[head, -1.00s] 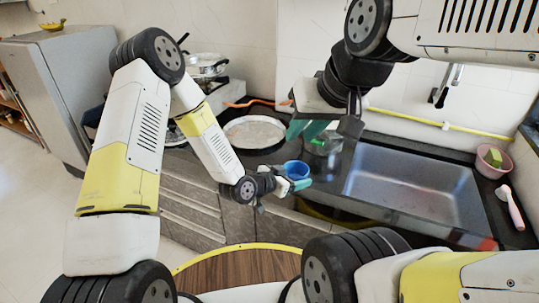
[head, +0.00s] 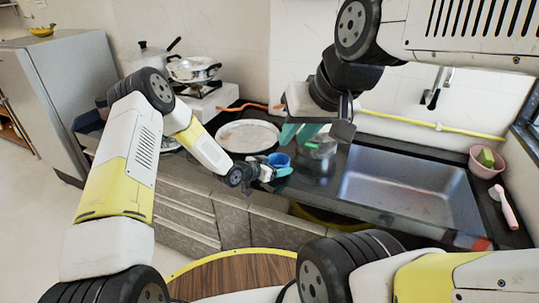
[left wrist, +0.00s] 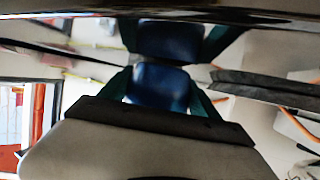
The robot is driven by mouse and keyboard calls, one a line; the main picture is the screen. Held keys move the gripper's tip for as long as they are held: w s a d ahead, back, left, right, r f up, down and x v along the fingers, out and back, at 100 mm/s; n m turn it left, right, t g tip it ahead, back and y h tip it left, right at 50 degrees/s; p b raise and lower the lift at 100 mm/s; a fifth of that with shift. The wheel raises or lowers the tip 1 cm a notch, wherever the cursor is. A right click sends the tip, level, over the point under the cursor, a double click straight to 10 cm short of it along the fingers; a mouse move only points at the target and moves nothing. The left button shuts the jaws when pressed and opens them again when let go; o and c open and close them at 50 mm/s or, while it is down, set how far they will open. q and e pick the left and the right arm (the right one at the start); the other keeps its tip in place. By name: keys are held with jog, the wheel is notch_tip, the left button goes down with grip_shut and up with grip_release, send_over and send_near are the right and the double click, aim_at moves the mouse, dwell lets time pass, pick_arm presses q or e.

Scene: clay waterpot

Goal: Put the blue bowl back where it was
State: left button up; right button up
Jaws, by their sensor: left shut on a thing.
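The blue bowl (head: 280,160) is held at the front edge of the dark counter in the head view. My left gripper (head: 276,173) is shut on it. In the left wrist view the bowl (left wrist: 160,86) sits between the teal fingers. From the head view I cannot tell whether the bowl touches the counter or hangs just above it. My right gripper (head: 298,133) is above the counter behind the bowl, its teal fingers apart with nothing seen between them.
A clear container (head: 320,150) stands close on the right, partly behind my right gripper. The steel sink (head: 405,190) is farther right, with a pink bowl (head: 486,168) beyond. A pot (head: 193,70) stands at the stove.

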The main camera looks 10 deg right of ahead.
pick_arm(q)
jog(key=o, duration=1.5)
jog(key=shift+f, duration=0.15)
